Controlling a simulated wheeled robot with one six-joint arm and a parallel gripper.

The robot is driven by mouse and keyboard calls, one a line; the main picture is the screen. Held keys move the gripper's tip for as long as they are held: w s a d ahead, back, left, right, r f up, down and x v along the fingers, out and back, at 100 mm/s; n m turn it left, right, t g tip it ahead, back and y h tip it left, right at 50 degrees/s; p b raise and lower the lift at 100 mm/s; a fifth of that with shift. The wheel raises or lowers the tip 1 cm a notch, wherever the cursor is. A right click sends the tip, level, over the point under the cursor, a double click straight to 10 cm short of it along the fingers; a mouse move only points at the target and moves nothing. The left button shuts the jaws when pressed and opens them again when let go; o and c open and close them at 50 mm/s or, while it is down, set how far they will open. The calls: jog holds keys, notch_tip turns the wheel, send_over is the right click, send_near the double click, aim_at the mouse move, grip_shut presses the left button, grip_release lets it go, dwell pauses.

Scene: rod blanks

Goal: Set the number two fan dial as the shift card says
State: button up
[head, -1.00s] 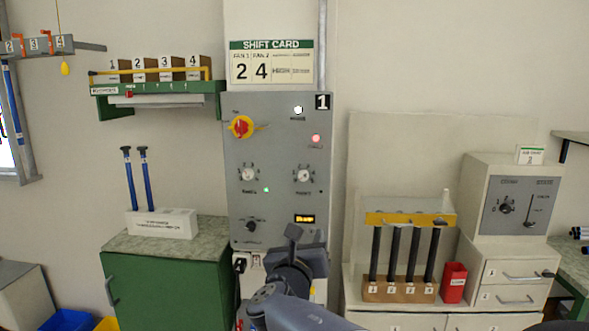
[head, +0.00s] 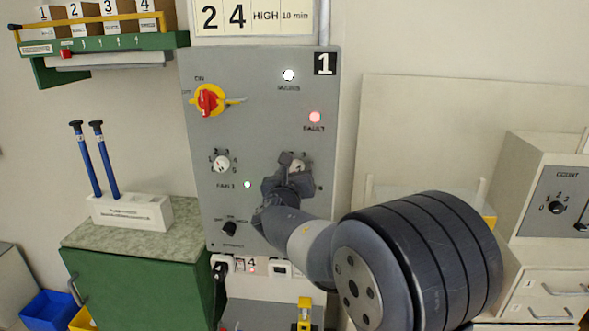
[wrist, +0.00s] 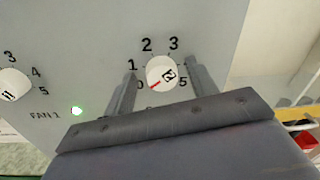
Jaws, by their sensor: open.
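The fan 2 dial (head: 299,167) is a white knob on the grey panel, partly hidden by my gripper (head: 291,163) in the head view. In the wrist view the knob (wrist: 161,73) sits in a scale from 0 to 5, and its red mark points down-left, near 0. My gripper (wrist: 163,77) is open, one finger on each side of the knob; I cannot tell whether they touch it. The shift card (head: 254,17), cut off at the top, reads 2, 4, HIGH, 10 min.
The fan 1 dial (head: 221,163) is to the left, with a lit green lamp (head: 247,184) near it. A black knob (head: 229,228) is at lower left.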

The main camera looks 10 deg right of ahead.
jog(key=shift+c, duration=0.5)
jog(key=c, duration=0.9)
